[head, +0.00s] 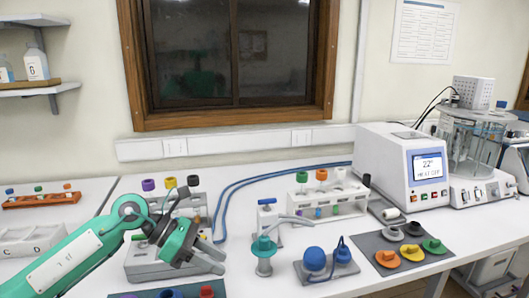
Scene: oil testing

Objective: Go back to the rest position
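My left arm comes in from the lower left, teal and grey. My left gripper (222,263) is over the front of the bench, in front of a grey-white device with dark and coloured knobs (141,262). Its two grey fingers point to the right and look apart, with nothing seen between them. The gripper and wrist hide part of that device. My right gripper is not in view.
A teal-collared fixture (264,252) stands just right of the gripper. An orange rack (42,200) lies left.

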